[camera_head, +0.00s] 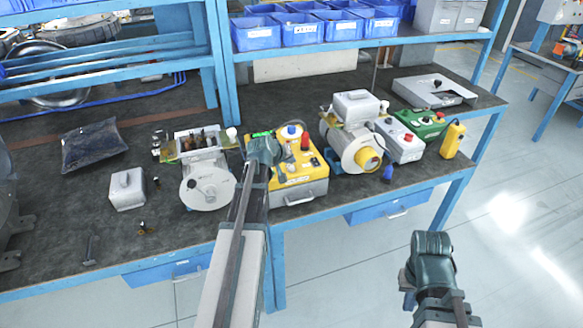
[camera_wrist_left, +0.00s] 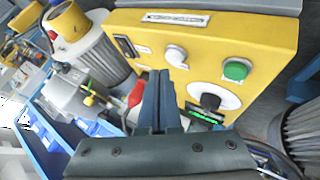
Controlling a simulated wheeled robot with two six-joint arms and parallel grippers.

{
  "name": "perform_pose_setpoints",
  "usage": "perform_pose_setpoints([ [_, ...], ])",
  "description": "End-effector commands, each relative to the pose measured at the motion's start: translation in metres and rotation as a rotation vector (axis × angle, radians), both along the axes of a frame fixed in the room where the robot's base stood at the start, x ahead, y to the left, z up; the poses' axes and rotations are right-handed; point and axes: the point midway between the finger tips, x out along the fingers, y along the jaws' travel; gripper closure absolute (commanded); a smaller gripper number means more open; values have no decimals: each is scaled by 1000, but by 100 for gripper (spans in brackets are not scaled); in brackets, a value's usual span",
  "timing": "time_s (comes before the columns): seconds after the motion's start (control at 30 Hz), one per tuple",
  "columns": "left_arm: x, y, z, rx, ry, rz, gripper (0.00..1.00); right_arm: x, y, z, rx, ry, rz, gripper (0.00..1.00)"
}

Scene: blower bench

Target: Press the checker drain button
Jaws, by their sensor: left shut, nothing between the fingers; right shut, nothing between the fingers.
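The checker (camera_head: 299,190) is a yellow-topped box with a grey base near the front edge of the bench. In the left wrist view, its yellow panel (camera_wrist_left: 215,42) carries a pale button (camera_wrist_left: 176,56), a green button (camera_wrist_left: 236,70) and a black knob on a white dial (camera_wrist_left: 211,101). I cannot read which button is the drain button. My left gripper (camera_head: 264,146) is over the checker's left part. In the left wrist view its shut, empty fingertips (camera_wrist_left: 160,74) appear just below the pale button; contact cannot be told. My right gripper (camera_head: 409,292) is shut and empty, off the bench.
A motor with a yellow cap (camera_head: 370,159) stands right of the checker, and an opened motor unit (camera_head: 207,187) stands left. A green box (camera_head: 419,123) and a yellow device (camera_head: 453,140) are further right. Blue bins (camera_head: 255,34) fill the shelf behind.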

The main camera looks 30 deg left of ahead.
Motion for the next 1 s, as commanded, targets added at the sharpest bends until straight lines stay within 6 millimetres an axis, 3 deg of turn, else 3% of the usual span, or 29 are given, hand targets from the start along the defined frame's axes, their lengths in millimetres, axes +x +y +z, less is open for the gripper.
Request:
perform_pose_setpoints([
  [0.53,0,0,49,0,0,0,100,0,0,49,0,0,0,100],
  [1.0,0,0,49,0,0,0,100,0,0,49,0,0,0,100],
])
